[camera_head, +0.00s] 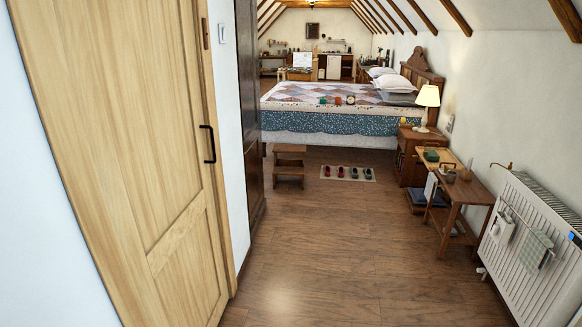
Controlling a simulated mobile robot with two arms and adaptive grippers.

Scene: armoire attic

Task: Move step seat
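A small wooden step seat (289,169) stands upright on the floor in the head view, left of centre. It has an upper seat and a lower step. It is beside the dark armoire's edge and in front of the near side of the bed. Neither of my grippers shows in this view, so nothing is seen holding or touching the step seat.
A light wooden door (120,150) and dark armoire (250,110) line the left. The bed (330,125) is behind. Shoes on a mat (347,173) lie right of the seat. A nightstand (410,160), side table (455,205) and radiator (525,255) line the right. The middle floor is clear.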

